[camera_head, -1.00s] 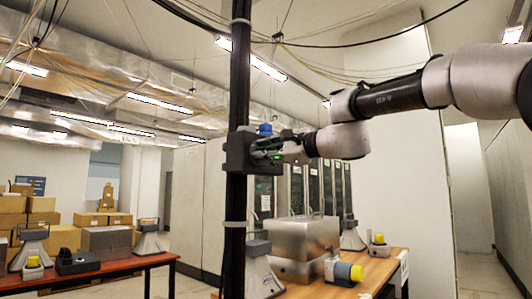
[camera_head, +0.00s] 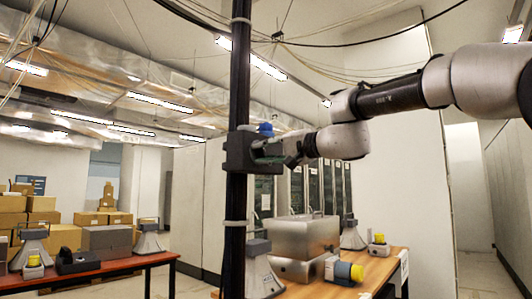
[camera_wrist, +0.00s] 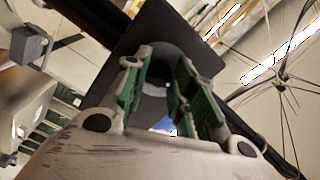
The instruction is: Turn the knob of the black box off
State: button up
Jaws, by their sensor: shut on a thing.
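The black box (camera_head: 238,152) is fixed to a dark vertical pole, and a blue part (camera_head: 265,128) shows on its top. In the wrist view the box's dark flat face (camera_wrist: 190,45) fills the upper middle. A round dark knob (camera_wrist: 155,66) stands out from that face between the green-padded fingers. My gripper (camera_wrist: 158,82) is shut on the knob, one finger on each side. In the head view my gripper (camera_head: 272,150) meets the box's right side, and the knob is hidden there. A blue patch (camera_wrist: 164,126) also shows below the fingers in the wrist view.
The dark pole (camera_head: 236,80) runs floor to ceiling. Below, a wooden table (camera_head: 330,289) holds a metal case (camera_head: 303,238) and a yellow-capped device (camera_head: 343,271). A red-brown table (camera_head: 120,264) with horn speakers is at left. Cables hang overhead.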

jog(key=shift+f+n, duration=0.15)
jog(key=shift+n, duration=1.85)
jog(key=o, duration=1)
jog(key=shift+o, duration=0.2)
jog(key=shift+s+d, duration=0.1)
jog(key=shift+d, duration=0.05)
jog(key=v, duration=1.1)
jog(key=shift+s+d, duration=0.25)
